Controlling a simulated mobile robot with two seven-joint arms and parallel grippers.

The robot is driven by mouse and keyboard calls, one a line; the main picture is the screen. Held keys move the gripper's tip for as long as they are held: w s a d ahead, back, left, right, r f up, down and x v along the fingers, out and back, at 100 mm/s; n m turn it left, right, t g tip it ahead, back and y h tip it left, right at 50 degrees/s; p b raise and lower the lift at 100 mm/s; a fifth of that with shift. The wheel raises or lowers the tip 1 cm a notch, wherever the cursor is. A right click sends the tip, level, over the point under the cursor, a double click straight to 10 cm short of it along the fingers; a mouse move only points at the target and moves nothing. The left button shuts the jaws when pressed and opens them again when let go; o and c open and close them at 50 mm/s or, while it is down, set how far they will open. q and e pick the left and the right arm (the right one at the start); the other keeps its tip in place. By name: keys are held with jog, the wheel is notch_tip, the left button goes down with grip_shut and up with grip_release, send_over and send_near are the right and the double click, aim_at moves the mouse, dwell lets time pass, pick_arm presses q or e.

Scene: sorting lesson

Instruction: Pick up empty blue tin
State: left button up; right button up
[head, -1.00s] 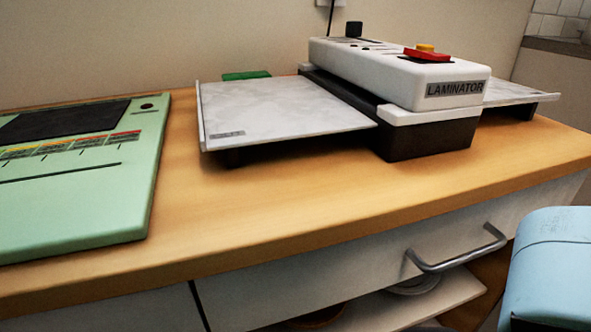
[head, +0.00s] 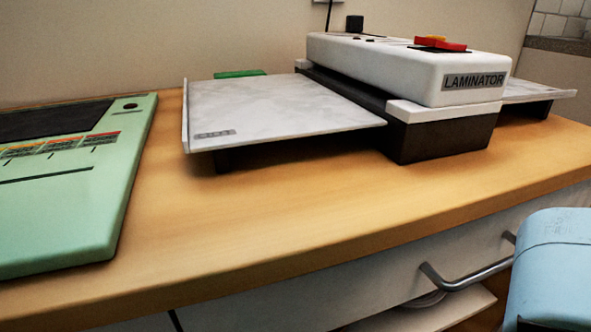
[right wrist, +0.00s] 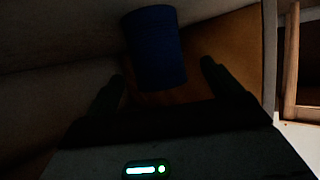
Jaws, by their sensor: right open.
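The blue tin (right wrist: 155,48) shows in the dark right wrist view, at the top centre. It looks like a ribbed cylinder standing in a dim space on a brownish surface. My right gripper (right wrist: 160,82) is open, its two dark fingers apart on either side of the tin's lower part. I cannot tell whether either finger touches it, and the tin's inside is not visible. The head view does not show the tin. My left gripper is not in view.
In the head view, a laminator (head: 405,75) with a pale tray (head: 280,108) stands on the wooden counter (head: 300,215). A green board (head: 75,205) lies at left. Below are a drawer handle (head: 465,278) and a shelf (head: 430,312). The counter's front strip is clear.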

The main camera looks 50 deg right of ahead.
jog(key=b+x, duration=0.2)
jog(key=x, duration=0.1)
jog(key=shift+w, duration=0.45)
jog(key=shift+w+a+f+b, duration=0.15)
jog(key=shift+w+a+b, duration=0.15)
jog(key=shift+w, duration=0.25)
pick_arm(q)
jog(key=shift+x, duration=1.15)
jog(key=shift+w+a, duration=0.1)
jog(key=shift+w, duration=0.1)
pick_arm(e)
jog(key=c, duration=1.1)
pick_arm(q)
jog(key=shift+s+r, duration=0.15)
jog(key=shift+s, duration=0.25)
pick_arm(e)
jog(key=shift+o, duration=0.2)
jog(key=shift+d, duration=0.1)
